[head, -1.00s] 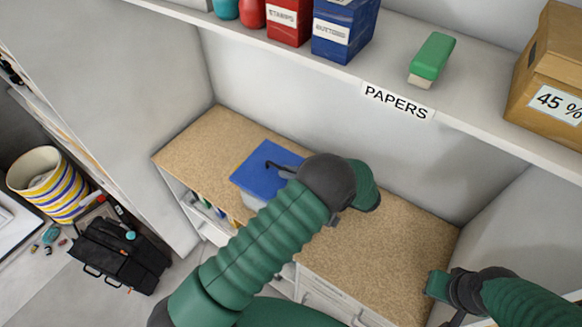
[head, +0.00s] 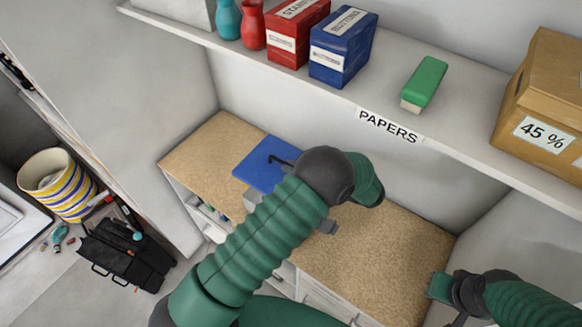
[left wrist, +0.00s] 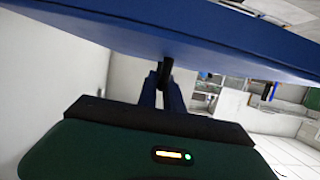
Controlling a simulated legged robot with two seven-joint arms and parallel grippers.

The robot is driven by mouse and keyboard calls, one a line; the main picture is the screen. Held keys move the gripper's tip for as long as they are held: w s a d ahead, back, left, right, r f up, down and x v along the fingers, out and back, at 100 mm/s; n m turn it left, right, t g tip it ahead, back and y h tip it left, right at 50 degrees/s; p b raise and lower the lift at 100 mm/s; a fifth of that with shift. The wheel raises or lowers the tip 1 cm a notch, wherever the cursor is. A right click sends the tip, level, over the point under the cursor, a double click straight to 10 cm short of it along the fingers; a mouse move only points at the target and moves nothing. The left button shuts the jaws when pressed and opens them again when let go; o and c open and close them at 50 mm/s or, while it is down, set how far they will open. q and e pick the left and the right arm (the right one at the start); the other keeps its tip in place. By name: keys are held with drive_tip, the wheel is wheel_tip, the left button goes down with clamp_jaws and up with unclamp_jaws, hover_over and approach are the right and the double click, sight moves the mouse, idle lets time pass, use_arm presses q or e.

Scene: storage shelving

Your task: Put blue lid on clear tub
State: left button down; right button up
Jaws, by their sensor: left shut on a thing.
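The flat blue lid (head: 256,170) is in the head view, above the left part of the cork-topped counter. It has a dark hooked handle (head: 278,159). My left gripper (left wrist: 164,88) is shut on the lid; in the left wrist view its fingers meet the dark handle, and the lid's underside or face (left wrist: 170,28) fills the top. In the head view my left arm hides most of that grip. A pale greyish patch below the lid may be the clear tub, but I cannot tell. My right gripper (head: 446,290) is at lower right, away from the lid; its fingers are unclear.
The cork counter (head: 390,250) is bare on the right. A shelf overhead (head: 470,150) holds a red box (head: 296,35), blue box (head: 341,50), green-topped block (head: 425,82) and cardboard box (head: 545,100).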

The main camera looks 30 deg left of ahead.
use_arm(q)
drive_tip(key=shift+w+d, duration=0.1)
drive_tip(key=shift+f+b, duration=0.35)
drive_tip(key=shift+f, duration=0.05)
drive_tip(key=f+b, duration=0.2)
drive_tip(key=f, duration=0.1)
drive_tip(key=f+b, duration=0.6)
drive_tip(key=f, duration=0.1)
drive_tip(key=shift+a, duration=0.3)
drive_tip(key=shift+s+d+f+b, duration=0.2)
drive_tip(key=shift+d+f+b, duration=0.05)
drive_tip(key=shift+f+b, duration=0.85)
drive_tip(key=shift+f, duration=0.05)
drive_tip(key=shift+a+f+b, duration=0.2)
drive_tip(key=shift+f+b, duration=0.2)
drive_tip(key=shift+f, duration=0.25)
